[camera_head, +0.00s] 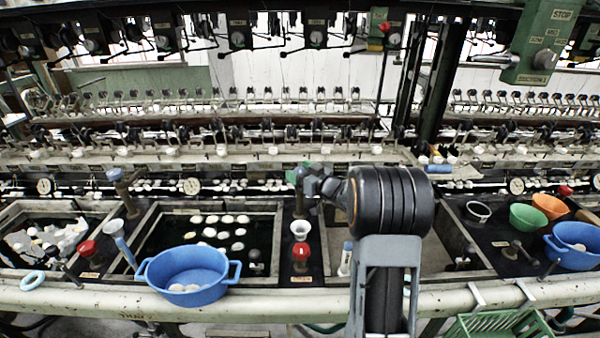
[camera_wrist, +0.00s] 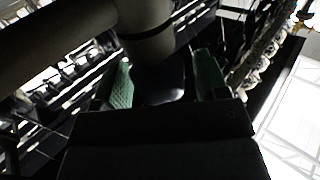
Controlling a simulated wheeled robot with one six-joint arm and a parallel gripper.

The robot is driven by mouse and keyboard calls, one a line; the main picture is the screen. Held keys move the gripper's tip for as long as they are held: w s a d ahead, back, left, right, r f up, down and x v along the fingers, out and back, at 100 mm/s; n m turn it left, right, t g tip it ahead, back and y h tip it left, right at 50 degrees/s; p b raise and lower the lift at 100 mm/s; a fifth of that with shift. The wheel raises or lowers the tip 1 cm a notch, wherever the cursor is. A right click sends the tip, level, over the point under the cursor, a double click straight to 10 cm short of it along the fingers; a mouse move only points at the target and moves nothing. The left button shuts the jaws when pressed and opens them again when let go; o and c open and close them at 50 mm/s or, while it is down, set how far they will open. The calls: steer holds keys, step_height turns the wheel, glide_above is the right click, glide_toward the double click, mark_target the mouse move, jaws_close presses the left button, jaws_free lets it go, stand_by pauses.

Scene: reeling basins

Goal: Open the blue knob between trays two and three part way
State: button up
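My gripper (camera_head: 303,174) has green fingers and is at the head of the dark post (camera_head: 300,206) between the second tray (camera_head: 262,208) and the third tray (camera_head: 336,212). The knob on this post is mostly hidden by the gripper in the head view. In the wrist view my green fingers (camera_wrist: 164,78) stand apart on either side of a dark, bluish rounded shape (camera_wrist: 165,84), probably the knob in shadow. I cannot tell whether they touch it. A similar blue knob (camera_head: 114,174) tops the post left of the second tray.
A red knob (camera_head: 301,252) and a white cup (camera_head: 300,229) are in front of the post. A blue basin (camera_head: 187,272) stands at the front edge. Pale cocoons float in the second tray.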

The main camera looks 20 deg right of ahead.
steer(key=c, duration=0.8)
steer(key=shift+o, duration=0.2)
steer(key=shift+y, duration=0.3)
steer(key=n+g+y+p, duration=0.2)
steer(key=y, duration=0.1)
steer(key=shift+r+n+p, duration=0.1)
steer(key=shift+n+p, duration=0.2)
steer(key=shift+n, duration=0.1)
steer(key=n+g+y+p, duration=0.2)
steer(key=n+g+y, duration=0.2)
steer(key=g+y, duration=0.1)
steer(key=shift+n+g, duration=0.3)
steer(key=shift+n, duration=0.1)
steer(key=shift+g, duration=0.3)
steer(key=o, duration=0.9)
